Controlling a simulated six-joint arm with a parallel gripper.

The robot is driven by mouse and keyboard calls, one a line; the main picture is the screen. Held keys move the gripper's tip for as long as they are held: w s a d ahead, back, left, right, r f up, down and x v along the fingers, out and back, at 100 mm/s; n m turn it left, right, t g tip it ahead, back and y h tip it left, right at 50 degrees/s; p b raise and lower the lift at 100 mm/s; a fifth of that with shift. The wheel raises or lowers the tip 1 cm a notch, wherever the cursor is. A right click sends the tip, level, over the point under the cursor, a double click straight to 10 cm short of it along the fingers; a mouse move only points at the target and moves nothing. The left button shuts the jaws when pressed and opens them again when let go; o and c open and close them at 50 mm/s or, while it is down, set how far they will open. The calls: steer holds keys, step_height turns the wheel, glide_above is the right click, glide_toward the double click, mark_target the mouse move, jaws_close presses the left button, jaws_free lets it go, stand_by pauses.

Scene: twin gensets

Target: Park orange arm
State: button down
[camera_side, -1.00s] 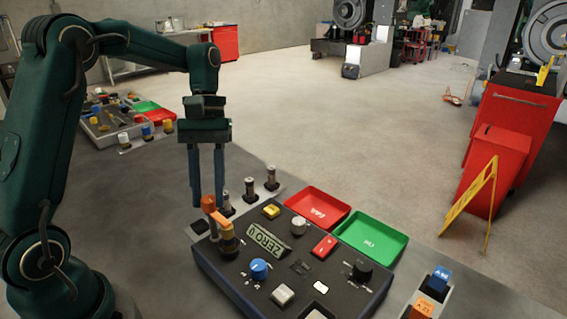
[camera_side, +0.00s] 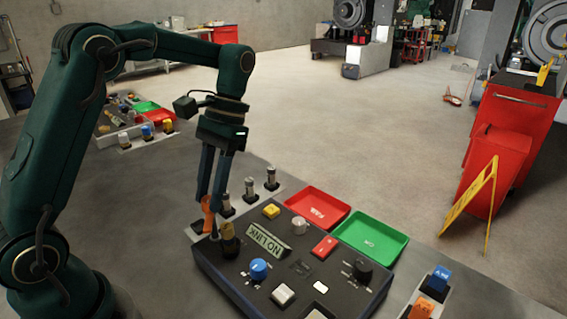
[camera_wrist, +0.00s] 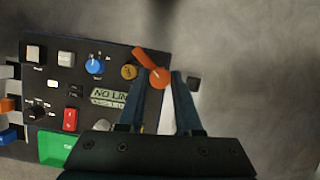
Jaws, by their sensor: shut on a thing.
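The orange arm (camera_side: 207,217) stands at the back left corner of the dark control panel (camera_side: 212,272), next to a yellow-brown round knob (camera_side: 229,240). In the wrist view the orange arm (camera_wrist: 152,66) runs from beside that knob to between my fingers. My gripper (camera_side: 210,203) points down and is shut on the orange arm; it also shows in the wrist view (camera_wrist: 167,82). The fingers partly hide the orange arm in the side view. The panel's display (camera_side: 268,243) reads "NO LINK".
Several upright cylinders (camera_side: 249,190) stand on a grey strip behind the panel. A red tray (camera_side: 318,207) and a green tray (camera_side: 370,240) lie along the panel's far side. Blue (camera_side: 258,269), white and black knobs rise from the panel.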

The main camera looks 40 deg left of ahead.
steer(key=m+y, duration=0.1)
steer(key=m, duration=0.1)
steer(key=m+y, duration=0.1)
steer(key=m, duration=0.2)
steer(key=shift+d+m+t, duration=0.2)
steer(key=shift+m+t, duration=0.1)
steer(key=shift+d+m+t+y, duration=0.15)
steer(key=shift+m+y, duration=0.25)
steer(key=shift+m, duration=0.7)
steer(key=shift+a+m+t+y, duration=0.1)
steer(key=shift+m+t+y, duration=0.25)
steer(key=shift+m, duration=0.75)
steer(key=c, duration=0.6)
jaws_free()
steer(key=v, duration=0.5)
steer(key=shift+d+r, duration=0.1)
